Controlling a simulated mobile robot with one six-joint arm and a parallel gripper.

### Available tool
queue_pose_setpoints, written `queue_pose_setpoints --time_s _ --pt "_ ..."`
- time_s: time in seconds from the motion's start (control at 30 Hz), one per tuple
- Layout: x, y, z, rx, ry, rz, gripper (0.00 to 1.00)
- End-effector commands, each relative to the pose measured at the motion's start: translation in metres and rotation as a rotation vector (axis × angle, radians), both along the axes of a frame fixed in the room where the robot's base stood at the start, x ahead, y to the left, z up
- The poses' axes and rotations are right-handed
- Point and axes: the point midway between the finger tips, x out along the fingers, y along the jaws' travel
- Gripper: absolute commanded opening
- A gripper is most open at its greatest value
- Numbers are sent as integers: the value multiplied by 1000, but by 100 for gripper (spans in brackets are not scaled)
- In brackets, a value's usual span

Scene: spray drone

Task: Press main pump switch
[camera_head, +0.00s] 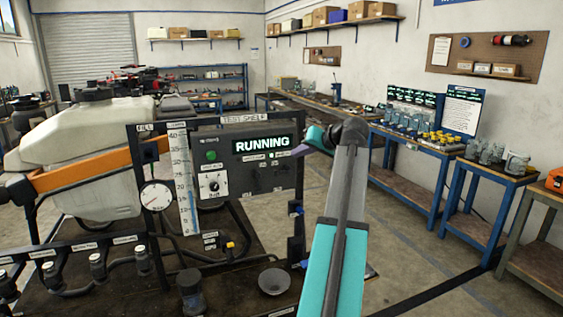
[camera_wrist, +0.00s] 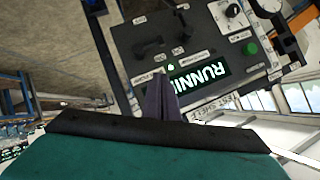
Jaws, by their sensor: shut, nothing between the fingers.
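The dark control panel (camera_head: 232,190) stands upright at the test stand, with a lit green RUNNING display (camera_head: 263,143), a green button (camera_head: 211,155) and a dial knob (camera_head: 214,186). Below the display are small labelled dark switches (camera_head: 279,184); I cannot read which is the main pump switch. In the wrist view the panel appears rotated, with a dark switch (camera_wrist: 148,46) beyond my fingertips. My gripper (camera_head: 297,152) is shut and empty, at the panel's right edge. In the wrist view its closed fingers (camera_wrist: 159,80) overlap the display's edge; I cannot tell whether they touch the panel.
A round gauge (camera_head: 155,196) and a scaled level tube (camera_head: 183,178) stand left of the panel. A white tank (camera_head: 75,150) with an orange bar is behind them. Pipes and valves fill the front left. Blue workbenches (camera_head: 420,145) line the right wall, with open floor before them.

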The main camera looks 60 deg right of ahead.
Motion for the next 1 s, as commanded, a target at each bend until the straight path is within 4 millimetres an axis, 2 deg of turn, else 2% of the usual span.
queue_pose_setpoints --time_s 0.03,0.17,0.57,0.77,1.0 --pt "-7 -3 10 -9 -7 -6 0" --pt "-15 -6 21 -20 -17 -14 0" --pt "-22 -12 21 -21 -17 -26 0" --pt "-15 -16 16 -19 -16 -26 0" --pt "9 -25 4 -19 -15 -26 0"
